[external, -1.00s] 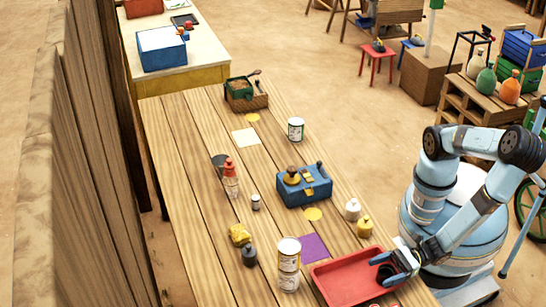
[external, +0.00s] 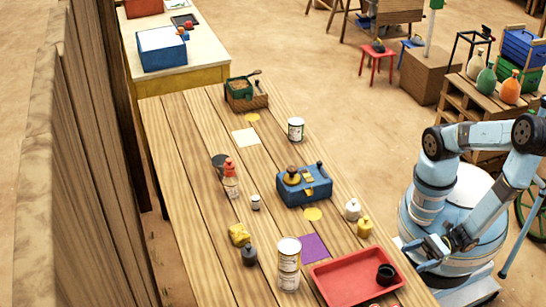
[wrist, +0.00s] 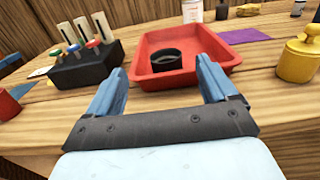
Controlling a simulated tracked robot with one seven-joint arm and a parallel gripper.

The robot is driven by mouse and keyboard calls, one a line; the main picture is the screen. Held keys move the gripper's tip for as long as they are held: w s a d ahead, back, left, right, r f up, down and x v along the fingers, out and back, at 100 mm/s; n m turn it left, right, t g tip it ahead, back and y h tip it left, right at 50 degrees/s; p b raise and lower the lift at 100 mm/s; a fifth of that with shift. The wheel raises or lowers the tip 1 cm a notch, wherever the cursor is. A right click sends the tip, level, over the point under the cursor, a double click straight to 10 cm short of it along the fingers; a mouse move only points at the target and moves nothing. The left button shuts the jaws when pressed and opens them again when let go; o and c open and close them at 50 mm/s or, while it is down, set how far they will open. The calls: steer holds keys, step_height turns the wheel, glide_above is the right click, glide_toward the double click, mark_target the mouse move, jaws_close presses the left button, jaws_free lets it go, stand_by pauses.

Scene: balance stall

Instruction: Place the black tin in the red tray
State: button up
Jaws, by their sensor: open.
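The black tin (external: 386,274) stands upright inside the red tray (external: 340,283), towards the tray's right end in the external view. In the wrist view the black tin (wrist: 166,61) sits on the floor of the red tray (wrist: 218,48), near its close edge. My gripper (external: 447,241) is beyond the tray's right side in the external view, apart from the tin. In the wrist view my gripper (wrist: 160,82) has its two blue fingers spread wide with nothing between them, short of the tray.
A dark block holding tools (wrist: 88,60) stands left of the tray in the wrist view. Bare planks lie in front.

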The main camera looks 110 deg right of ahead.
steer(key=w+d+r+m+g+h, duration=0.1)
steer(key=d+r+m+g+h, duration=0.5)
steer(key=d+m, duration=0.6)
steer(key=w+d+r+m+g+h, duration=0.1)
steer(key=d+r+m+g+h, duration=0.5)
steer(key=d, duration=1)
steer(key=s+d+r+m+y, duration=0.3)
steer(key=s+r+m+y, duration=0.3)
steer(key=r+m, duration=0.3)
steer(key=s+d+r+m+y, duration=0.4)
steer(key=s+r+m+y, duration=0.2)
steer(key=r+m, duration=0.3)
steer(key=shift+s, duration=0.3)
